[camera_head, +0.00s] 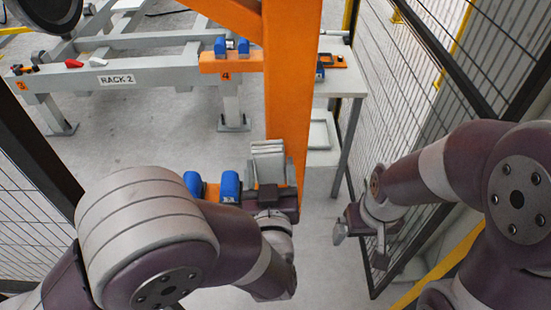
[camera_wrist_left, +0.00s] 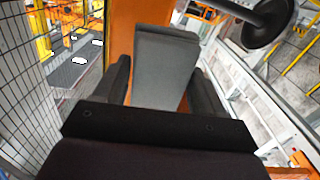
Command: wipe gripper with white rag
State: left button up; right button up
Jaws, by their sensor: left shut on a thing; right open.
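The white rag (camera_head: 268,150), a folded light-grey pad with visible layers, stands up between the fingers of my left gripper (camera_head: 270,178) in the head view. In the left wrist view the rag (camera_wrist_left: 165,65) fills the space between the dark fingers of my left gripper (camera_wrist_left: 160,88), which is shut on it. The rag is in front of an orange post (camera_head: 291,85); I cannot tell whether they touch. Blue blocks (camera_head: 230,185) sit on an orange part just left of my left gripper. My right gripper (camera_head: 362,240) is open and empty, lower right of the post.
A grey rack labelled RACK 2 (camera_head: 118,79) stands behind on the left, with an orange bracket and blue blocks (camera_head: 221,46). A small table (camera_head: 347,82) is behind the post. Mesh fencing (camera_head: 425,100) runs close behind my right arm. Floor between the post and my right gripper is clear.

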pick_arm(q)
notch_tip(320, 180, down, 10)
jog(key=w+m+b, duration=0.1)
jog(key=m+b, duration=0.1)
jog(key=m, duration=0.7)
jog(key=shift+w+a+f, duration=0.1)
jog(key=shift+w+f, duration=0.05)
jog(key=shift+w, duration=2.75)
jog(key=shift+w+b, duration=0.35)
jog(key=shift+w, duration=0.6)
jog(key=d, duration=0.4)
